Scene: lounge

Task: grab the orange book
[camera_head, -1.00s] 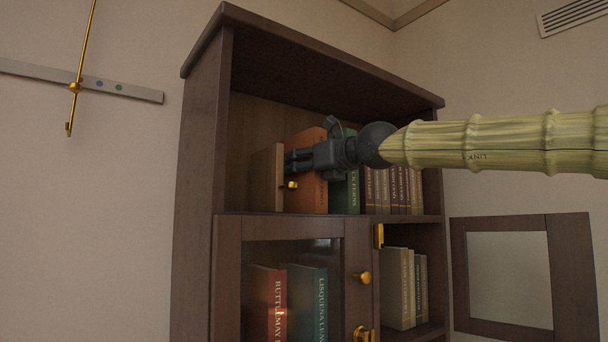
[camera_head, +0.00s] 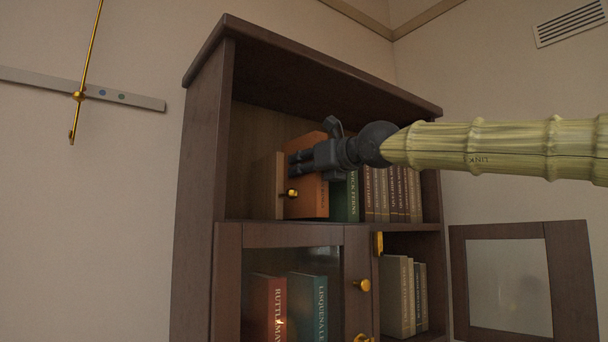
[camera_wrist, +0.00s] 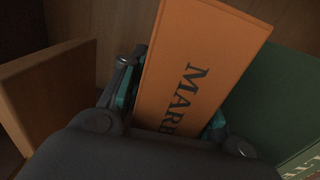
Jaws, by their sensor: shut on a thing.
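The orange book (camera_head: 311,192) stands on the upper open shelf of the dark wooden bookcase, between a brown wooden block (camera_head: 268,186) on its left and a green book (camera_head: 345,198) on its right. My gripper (camera_head: 302,166) reaches in from the right and is shut on the orange book. In the wrist view the orange book (camera_wrist: 195,70) shows its spine with dark letters, tilted in the picture, with a gripper finger on each side. The green book (camera_wrist: 270,105) is close to its right. The gripper body hides the book's lower part in the wrist view.
Several brown books (camera_head: 392,194) stand right of the green book. Below, a glass door with a gold knob (camera_head: 362,285) covers red and teal books. An open glass-panelled door (camera_head: 520,280) stands out at the right. The bookcase's left side panel (camera_head: 203,190) bounds the shelf.

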